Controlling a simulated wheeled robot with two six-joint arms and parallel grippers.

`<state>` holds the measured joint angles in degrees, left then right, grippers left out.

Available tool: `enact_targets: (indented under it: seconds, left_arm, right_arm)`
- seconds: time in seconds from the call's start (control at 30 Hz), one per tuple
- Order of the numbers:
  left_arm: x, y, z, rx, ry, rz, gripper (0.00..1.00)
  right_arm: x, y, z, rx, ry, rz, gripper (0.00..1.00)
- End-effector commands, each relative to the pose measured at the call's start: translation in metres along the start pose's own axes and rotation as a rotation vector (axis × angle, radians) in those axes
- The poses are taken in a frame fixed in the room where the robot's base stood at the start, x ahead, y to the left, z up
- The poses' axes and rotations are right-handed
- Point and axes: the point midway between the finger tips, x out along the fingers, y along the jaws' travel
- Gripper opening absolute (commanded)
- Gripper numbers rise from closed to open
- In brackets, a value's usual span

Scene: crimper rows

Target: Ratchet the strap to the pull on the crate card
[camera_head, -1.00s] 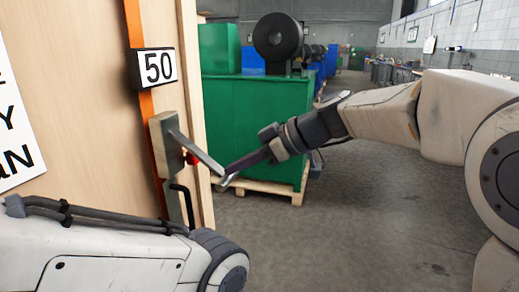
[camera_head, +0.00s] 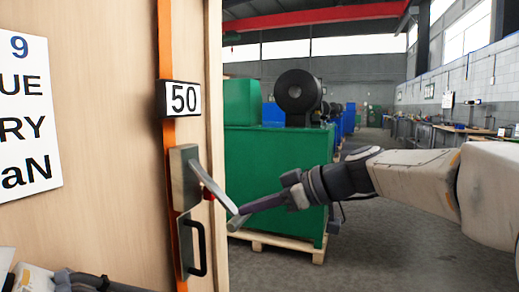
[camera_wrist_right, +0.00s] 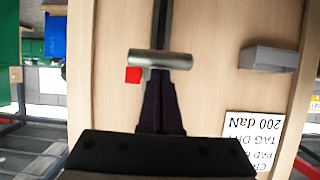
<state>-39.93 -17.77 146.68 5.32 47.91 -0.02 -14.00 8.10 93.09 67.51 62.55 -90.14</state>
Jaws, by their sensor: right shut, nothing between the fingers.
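The orange strap (camera_head: 166,60) runs down the wooden crate (camera_head: 110,150). A readout showing 50 (camera_head: 181,98) sits on it. Below is the grey ratchet (camera_head: 183,178) with its lever (camera_head: 215,187) sticking out down and to the right. The crate card (camera_head: 25,110) is cut off in the head view; the wrist view shows it upside down (camera_wrist_right: 255,140), reading 200 daN. My right gripper (camera_head: 243,212) is shut and empty, its tips at the lever's outer end. In the wrist view the fingers (camera_wrist_right: 160,82) meet the lever's silver bar (camera_wrist_right: 160,59).
A black handle (camera_head: 195,248) is under the ratchet, and a red part (camera_head: 208,193) is beside it. A green cabinet (camera_head: 270,175) on a wooden pallet (camera_head: 285,246) stands behind my right gripper. Open floor lies to the right.

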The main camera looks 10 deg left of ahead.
Motion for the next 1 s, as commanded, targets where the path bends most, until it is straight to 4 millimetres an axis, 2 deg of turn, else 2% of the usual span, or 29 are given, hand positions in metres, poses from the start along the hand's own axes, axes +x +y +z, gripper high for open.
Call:
enact_targets:
  seconds: [0.03, 0.17, 0.37, 0.47, 0.5, 0.7, 0.8, 1.0]
  left_arm:
    - [0.001, 0.0, 0.0, 0.0, 0.0, 0.0, 0.5]
    - [0.0, 0.0, 0.0, 0.0, 0.0, 0.0, 0.5]
    - [-0.012, 0.001, -0.001, 0.0, 0.0, 0.0, 0.5]
    - [-0.021, 0.002, -0.001, 0.0, 0.0, 0.0, 0.5]
    - [-0.017, 0.001, -0.001, 0.0, 0.0, 0.0, 0.5]
    - [-0.02, 0.002, -0.001, 0.0, 0.0, 0.0, 0.5]
    - [-0.021, 0.002, -0.001, 0.0, 0.0, 0.0, 0.5]
    - [-0.023, 0.002, -0.001, 0.0, 0.0, 0.0, 0.5]
  right_arm:
    - [0.005, -0.001, 0.005, 0.008, -0.007, -0.009, 0.0]
    - [0.004, -0.001, 0.004, 0.008, -0.008, -0.009, 0.0]
    - [-0.012, -0.002, -0.02, 0.0, -0.004, -0.01, 0.0]
    - [-0.027, -0.002, -0.038, -0.004, 0.0, -0.01, 0.0]
    - [-0.038, 0.0, -0.032, 0.0, 0.0, -0.005, 0.0]
    - [-0.085, 0.001, -0.034, -0.001, -0.002, -0.002, 0.0]
    - [-0.101, 0.0, -0.035, -0.002, -0.001, -0.005, 0.0]
    - [-0.119, 0.0, -0.037, -0.003, 0.0, -0.008, 0.0]
